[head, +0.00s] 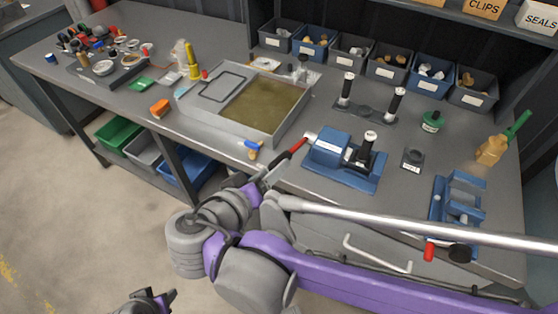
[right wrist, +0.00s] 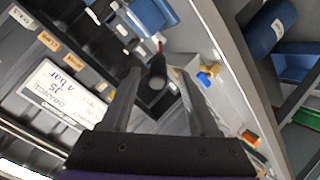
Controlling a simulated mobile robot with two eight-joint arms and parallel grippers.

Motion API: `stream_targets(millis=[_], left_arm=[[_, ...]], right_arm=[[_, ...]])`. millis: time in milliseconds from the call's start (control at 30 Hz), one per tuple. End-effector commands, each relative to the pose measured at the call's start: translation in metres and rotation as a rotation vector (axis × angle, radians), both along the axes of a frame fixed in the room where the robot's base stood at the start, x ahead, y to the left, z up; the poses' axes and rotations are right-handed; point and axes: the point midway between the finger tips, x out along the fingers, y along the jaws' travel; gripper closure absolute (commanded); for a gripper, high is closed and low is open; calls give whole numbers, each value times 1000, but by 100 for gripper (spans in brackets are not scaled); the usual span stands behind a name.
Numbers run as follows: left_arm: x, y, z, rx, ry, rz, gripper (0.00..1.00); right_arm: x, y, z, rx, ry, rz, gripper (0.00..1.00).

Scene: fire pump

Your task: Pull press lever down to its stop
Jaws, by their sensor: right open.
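The blue press (head: 327,148) stands near the front edge of the bench. Its lever (head: 298,146) sticks out to the left, with a red part and a dark end. My right gripper (head: 264,181) is at the outer end of this lever, just off the bench's front edge. In the right wrist view my open right gripper (right wrist: 158,78) has a dark round end (right wrist: 157,70) between its fingertips, with a bit of red behind it. I cannot tell whether the fingers touch it. My left gripper (head: 150,301) shows small at the bottom; its opening is unclear.
A grey tray (head: 225,128) lies left of the press. A second blue fixture (head: 458,200) with a red handle stands at the right. Small labelled bins (head: 384,70) line the back. A blue-and-yellow piece (head: 253,149) lies at the front edge. Crates (head: 118,134) sit below.

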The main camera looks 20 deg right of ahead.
Motion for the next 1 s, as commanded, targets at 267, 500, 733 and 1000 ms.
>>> stream_targets(millis=[267, 500, 733, 1000], left_arm=[[0, 0, 6, 0, -2, 0, 50], [1, 0, 7, 0, -2, 0, 50], [0, 0, 7, 0, -2, 0, 50], [1, 0, 9, 0, -3, 0, 50]], right_arm=[[-26, 32, 18, 2, 0, 3, 39], [-32, 37, 21, 2, 0, 0, 39], [-31, 37, 21, 1, 0, -1, 39], [-32, 33, 18, 5, 19, -3, 39]])
